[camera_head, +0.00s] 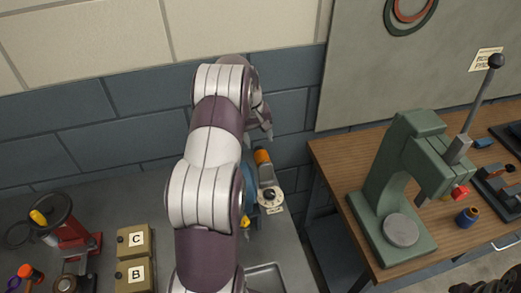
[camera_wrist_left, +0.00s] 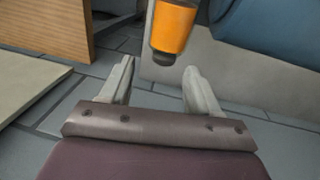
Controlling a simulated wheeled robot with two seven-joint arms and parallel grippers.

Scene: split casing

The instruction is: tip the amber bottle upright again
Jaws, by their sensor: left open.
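The amber bottle (camera_head: 262,157) shows as a small orange shape beside the blue device, right of my left arm in the head view. In the left wrist view the bottle (camera_wrist_left: 175,28) is an orange body with a dark end pointing down the picture; its upper part is cut off. My left gripper (camera_head: 265,130) is above the bottle in the head view. In the wrist view its fingers (camera_wrist_left: 160,70) are apart, with the bottle's dark end near the gap between their tips. They do not hold it. My right gripper is not seen.
A blue device (camera_head: 252,212), partly hidden by my arm, stands close to the bottle with a round pale part (camera_head: 269,195). Bins marked C (camera_head: 134,240) and B (camera_head: 134,273) are at left. A green press (camera_head: 400,190) stands on the wooden bench (camera_head: 335,160) at right.

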